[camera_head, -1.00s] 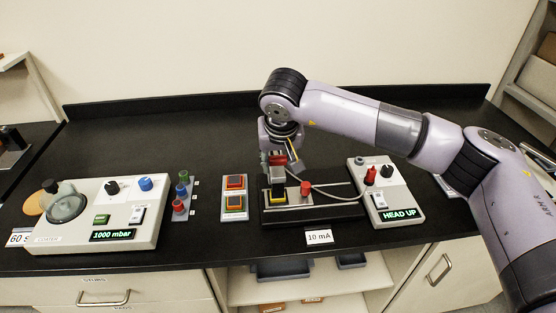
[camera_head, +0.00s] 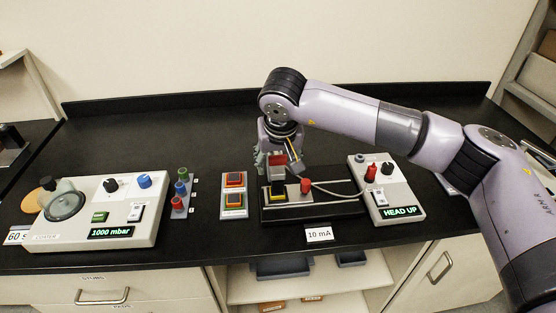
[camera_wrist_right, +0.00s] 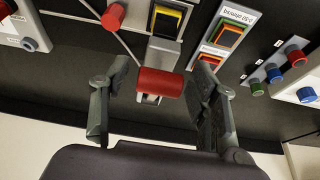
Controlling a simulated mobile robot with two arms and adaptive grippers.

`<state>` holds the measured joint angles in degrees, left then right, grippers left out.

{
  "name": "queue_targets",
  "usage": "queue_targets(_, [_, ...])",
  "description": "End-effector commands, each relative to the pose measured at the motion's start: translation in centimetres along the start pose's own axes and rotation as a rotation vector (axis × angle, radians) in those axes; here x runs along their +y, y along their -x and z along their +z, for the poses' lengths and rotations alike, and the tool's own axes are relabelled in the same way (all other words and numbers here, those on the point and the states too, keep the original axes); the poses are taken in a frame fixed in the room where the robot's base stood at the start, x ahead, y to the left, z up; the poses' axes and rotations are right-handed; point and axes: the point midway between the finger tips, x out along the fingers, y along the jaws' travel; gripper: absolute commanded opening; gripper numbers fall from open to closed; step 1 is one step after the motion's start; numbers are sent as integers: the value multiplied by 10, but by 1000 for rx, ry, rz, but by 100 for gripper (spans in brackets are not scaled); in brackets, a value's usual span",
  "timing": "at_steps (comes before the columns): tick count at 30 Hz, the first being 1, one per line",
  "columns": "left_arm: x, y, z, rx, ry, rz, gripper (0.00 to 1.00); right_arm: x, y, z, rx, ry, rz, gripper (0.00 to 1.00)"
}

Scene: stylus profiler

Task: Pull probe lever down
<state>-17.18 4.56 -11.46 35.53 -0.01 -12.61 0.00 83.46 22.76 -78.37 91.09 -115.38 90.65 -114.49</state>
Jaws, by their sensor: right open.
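The probe lever, a red cylindrical handle (camera_wrist_right: 160,82) on a grey mount, lies between the open fingers of my right gripper (camera_wrist_right: 158,100) in the wrist view. Gaps show on both sides of the handle, so the fingers appear apart from it. In the head view the red handle (camera_head: 277,159) shows between the fingers of my right gripper (camera_head: 278,163), above the dark profiler stage (camera_head: 338,210). The gripper partly hides the lever's mount. The control box display (camera_head: 400,212) reads "HEAD UP". My left gripper is not in view.
A red knob (camera_head: 306,186) and a cable sit close right of the lever. Left of the stage are an orange button panel (camera_head: 234,195), a post with coloured knobs (camera_head: 181,190) and a white loader box (camera_head: 75,230). The black counter behind is clear.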

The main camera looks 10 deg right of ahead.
Motion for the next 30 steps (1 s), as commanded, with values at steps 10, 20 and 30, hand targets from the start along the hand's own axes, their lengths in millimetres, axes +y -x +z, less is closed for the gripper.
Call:
queue_targets(10, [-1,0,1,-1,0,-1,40,0,33,-2,6,0,-2,55])
queue_targets(20, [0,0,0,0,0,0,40,0,99,-1,4,0,-1,55])
queue_targets(30, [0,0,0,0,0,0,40,0,120,0,-1,0,1,55])
